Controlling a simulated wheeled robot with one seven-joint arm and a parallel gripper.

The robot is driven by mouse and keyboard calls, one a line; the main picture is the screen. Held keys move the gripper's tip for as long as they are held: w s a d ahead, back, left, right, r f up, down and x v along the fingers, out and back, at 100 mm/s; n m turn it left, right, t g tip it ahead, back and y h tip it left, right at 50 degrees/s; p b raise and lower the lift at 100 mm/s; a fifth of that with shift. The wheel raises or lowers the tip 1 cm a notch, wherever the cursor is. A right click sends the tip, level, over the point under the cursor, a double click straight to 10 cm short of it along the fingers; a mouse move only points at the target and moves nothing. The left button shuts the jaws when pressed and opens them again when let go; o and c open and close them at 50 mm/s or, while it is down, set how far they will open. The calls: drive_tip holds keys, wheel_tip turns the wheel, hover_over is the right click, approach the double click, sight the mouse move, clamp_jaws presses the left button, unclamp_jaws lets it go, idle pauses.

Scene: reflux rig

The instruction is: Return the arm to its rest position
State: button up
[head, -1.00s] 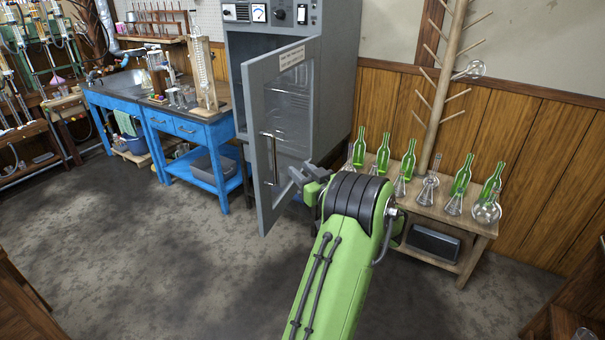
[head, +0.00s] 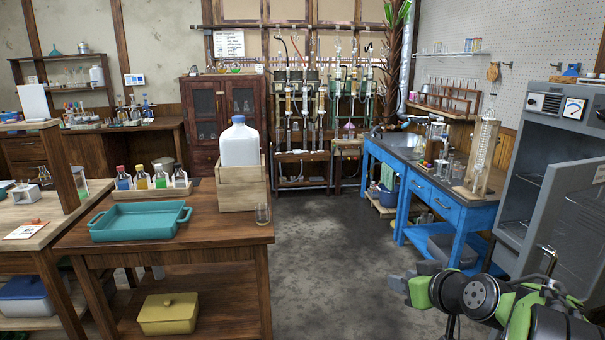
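My gripper (head: 402,284) is at the lower right of the head view, at the end of my green and black arm, which is folded low in the corner. The fingers point left over the grey floor, and nothing shows held between them. They are small and seen at an angle, so I cannot tell whether they are open or shut. The grey oven-like cabinet (head: 529,131) stands to the right with its door (head: 577,230) ajar, close to my arm. The arm hides part of the door's lower edge.
A blue bench (head: 450,207) with glassware stands behind my gripper. At left, a wooden table (head: 225,228) bears a teal tray (head: 140,221), a wooden box (head: 241,190) with a white jug (head: 239,145), and small bottles. Bare floor (head: 325,270) lies between them.

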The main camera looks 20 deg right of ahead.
drive_tip(key=s+a+n+g+y, duration=0.15)
drive_tip(key=s+a, duration=0.25)
drive_tip(key=a, duration=0.5)
drive_tip(key=s+a+g+h, duration=0.1)
drive_tip(key=s+a+g, duration=0.25)
drive_tip(key=a, duration=0.55)
drive_tip(key=s+a+f+g, duration=0.1)
drive_tip(key=s+a, duration=0.1)
drive_tip(key=s, duration=0.4)
drive_tip(key=s+a+f, duration=0.2)
drive_tip(key=s, duration=0.5)
wheel_tip(320, 180, up, 18)
drive_tip(key=m+p, duration=0.1)
drive_tip(key=p, duration=1.6)
drive_tip(key=shift+f, duration=0.2)
